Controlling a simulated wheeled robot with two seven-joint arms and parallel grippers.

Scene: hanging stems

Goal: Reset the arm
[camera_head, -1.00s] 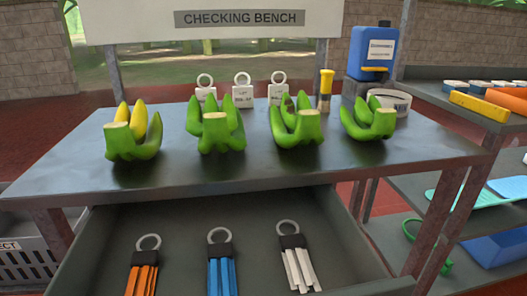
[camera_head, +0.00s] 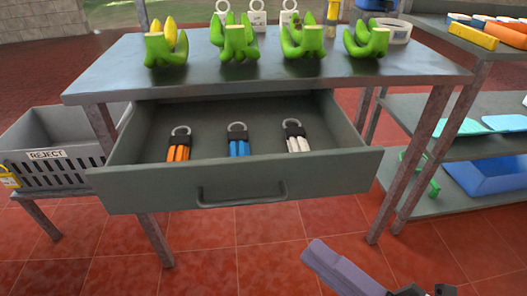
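My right gripper (camera_head: 425,290) shows only as dark parts at the bottom edge, right of centre, next to a grey-purple piece of my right arm. Most of it is cut off by the frame, and its fingers cannot be made out. It is low over the red floor, in front of and apart from the bench and the open drawer (camera_head: 240,190). No held thing shows there. My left gripper is out of view.
The drawer sticks out from the grey bench (camera_head: 290,85) and holds orange, blue and white strap bundles. Several banana clusters stand on the bench. A REJECT crate (camera_head: 60,165) is at left, shelves (camera_head: 460,150) at right. Floor in front is clear.

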